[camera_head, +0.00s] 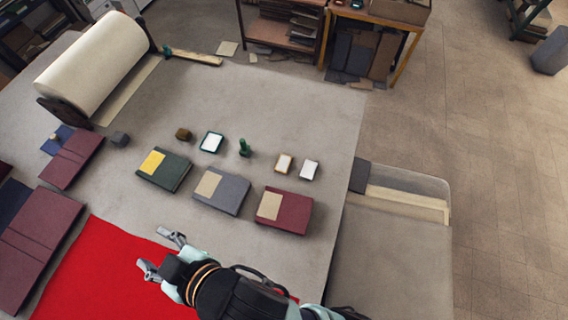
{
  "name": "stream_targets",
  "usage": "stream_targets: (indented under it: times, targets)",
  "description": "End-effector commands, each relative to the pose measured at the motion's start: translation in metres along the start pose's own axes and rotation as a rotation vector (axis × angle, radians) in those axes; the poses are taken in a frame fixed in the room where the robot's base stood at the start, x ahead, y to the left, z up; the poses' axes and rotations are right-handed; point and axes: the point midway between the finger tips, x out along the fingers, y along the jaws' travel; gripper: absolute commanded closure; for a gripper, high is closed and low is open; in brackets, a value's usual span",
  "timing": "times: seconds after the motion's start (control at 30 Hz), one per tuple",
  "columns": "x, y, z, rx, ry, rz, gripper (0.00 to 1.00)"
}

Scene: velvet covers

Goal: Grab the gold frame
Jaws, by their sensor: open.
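A small gold-edged frame (284,163) with a pale centre lies on the grey table, right of the middle, in the head view. A white-faced frame (309,170) lies just to its right. A green-edged frame (211,142) lies further left. My gripper (159,254) is open and empty over the red cloth at the lower left, its fingers pointing left. It is well apart from the gold frame, which is further back and to the right. Nothing covers the gold frame.
A green book (172,175), a grey book (231,196) and a maroon book (294,214) lie in front of the small frames. A green stamp-like piece (245,148) stands left of the gold frame. A large paper roll (97,63) is at the back left. The table behind the frames is clear.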

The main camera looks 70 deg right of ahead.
Motion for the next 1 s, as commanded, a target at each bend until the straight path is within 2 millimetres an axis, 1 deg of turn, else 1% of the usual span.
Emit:
stream_targets:
  times: [0.27,0.3,0.6,0.9,0.97,1.0]
  targets:
    - [0.0,0.0,0.0,0.0,0.0,0.0,0.5]
    - [0.0,0.0,0.0,0.0,0.0,0.0,0.49]
    - [0.0,0.0,0.0,0.0,0.0,0.0,0.0]
    - [0.001,0.001,0.001,-0.001,-0.002,0.001,0.0]
    - [0.01,0.007,0.009,-0.013,-0.019,0.014,0.0]
    - [0.021,0.016,0.019,-0.028,-0.044,0.031,0.0]
